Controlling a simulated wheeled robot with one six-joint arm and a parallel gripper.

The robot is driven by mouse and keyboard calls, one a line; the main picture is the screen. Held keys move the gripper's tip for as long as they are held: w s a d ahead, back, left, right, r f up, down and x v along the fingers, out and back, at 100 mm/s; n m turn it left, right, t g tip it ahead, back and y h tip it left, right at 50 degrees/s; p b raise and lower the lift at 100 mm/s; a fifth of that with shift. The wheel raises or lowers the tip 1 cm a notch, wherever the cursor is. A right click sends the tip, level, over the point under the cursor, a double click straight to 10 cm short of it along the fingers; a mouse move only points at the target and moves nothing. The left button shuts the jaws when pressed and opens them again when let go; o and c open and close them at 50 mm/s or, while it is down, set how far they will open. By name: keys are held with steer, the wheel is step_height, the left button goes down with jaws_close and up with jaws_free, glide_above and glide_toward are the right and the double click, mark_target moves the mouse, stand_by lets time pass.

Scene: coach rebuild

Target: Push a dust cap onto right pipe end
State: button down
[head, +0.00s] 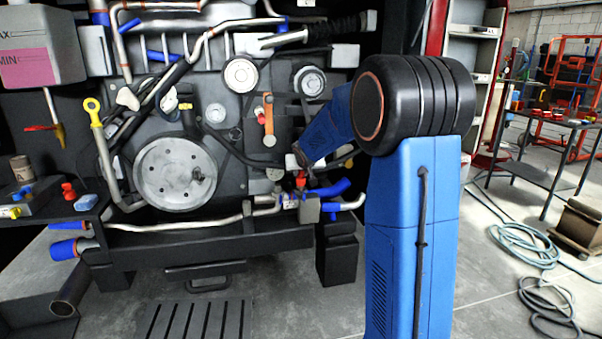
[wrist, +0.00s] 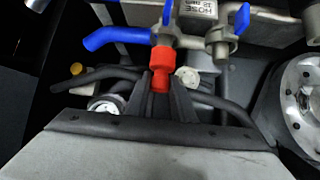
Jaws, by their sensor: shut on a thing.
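My gripper (wrist: 162,88) is shut on a red dust cap (wrist: 162,60), whose wider part stands out beyond the fingertips. In the wrist view the cap meets the underside of a pipe end (wrist: 165,36) with a blue valve handle, beside the blue hose. I cannot tell whether the cap is around the pipe or only touching it. Another pipe end (wrist: 221,50) with a blue handle stands to its right and shows no cap. In the head view the held cap (head: 300,181) shows as red below my wrist; the fingers are mostly hidden there.
A blue hose (head: 330,188) bends close by the cap. Loose red caps (head: 68,191) lie on a side shelf at the left. A dark crossbar (head: 200,241) runs below the pipes. Dark cables (wrist: 105,76) pass near my fingers.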

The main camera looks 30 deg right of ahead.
mark_target(301, 178)
steer(key=shift+f, duration=0.5)
stand_by(0.6)
steer(key=shift+f, duration=0.5)
steer(key=shift+f, duration=0.1)
steer(key=shift+f, duration=0.5)
steer(key=shift+f, duration=0.55)
stand_by(0.6)
steer(key=c, duration=1.4)
jaws_free()
steer(key=shift+c, duration=0.2)
steer(key=shift+o, duration=0.3)
steer(key=o, duration=0.3)
steer(key=shift+o, duration=0.2)
